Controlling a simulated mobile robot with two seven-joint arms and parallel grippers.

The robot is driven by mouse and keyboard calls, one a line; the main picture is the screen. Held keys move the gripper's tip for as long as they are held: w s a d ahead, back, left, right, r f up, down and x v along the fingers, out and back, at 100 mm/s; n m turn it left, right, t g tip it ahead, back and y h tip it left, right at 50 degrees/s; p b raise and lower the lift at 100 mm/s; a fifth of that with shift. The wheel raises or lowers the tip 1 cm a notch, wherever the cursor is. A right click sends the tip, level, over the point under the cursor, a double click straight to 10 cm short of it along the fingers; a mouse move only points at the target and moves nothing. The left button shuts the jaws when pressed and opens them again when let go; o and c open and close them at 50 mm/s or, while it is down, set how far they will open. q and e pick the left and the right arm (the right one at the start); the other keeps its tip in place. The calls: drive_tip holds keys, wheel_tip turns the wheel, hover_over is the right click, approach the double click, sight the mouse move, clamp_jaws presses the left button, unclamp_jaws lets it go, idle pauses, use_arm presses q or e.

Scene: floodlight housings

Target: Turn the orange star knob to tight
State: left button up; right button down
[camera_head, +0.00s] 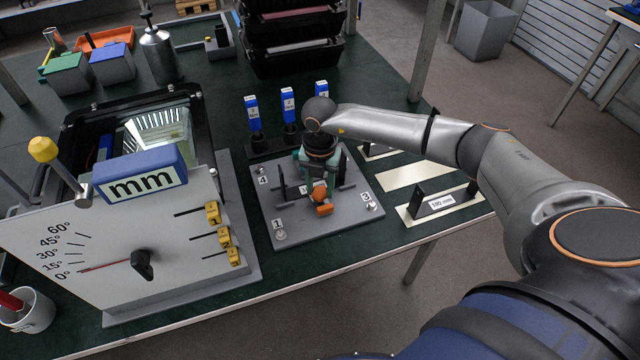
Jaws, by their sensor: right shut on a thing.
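The orange star knob (320,193) sits near the middle of a grey square plate (288,226) on the green table. Another small orange part (324,210) shows just in front of it. My right gripper (318,180) reaches down over the plate from above and is shut on the star knob. The gripper body hides part of the knob and what lies behind it. The knob's exact angle is too small to tell. My left gripper is out of view.
A dial board (120,255) with an "mm" block (140,176) and yellow tags stands left of the plate. Blue-labelled tools (288,103) stand behind it. A "180 mm" gauge (440,202) lies to the right. Black trays (290,50) are stacked at the back.

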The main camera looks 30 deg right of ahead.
sight(320, 191)
drive_tip(key=shift+c, duration=2)
unclamp_jaws()
wheel_tip(320, 191, up, 13)
drive_tip(key=shift+f+b, duration=0.2)
drive_tip(key=shift+b, duration=0.15)
drive_tip(key=shift+s, duration=0.1)
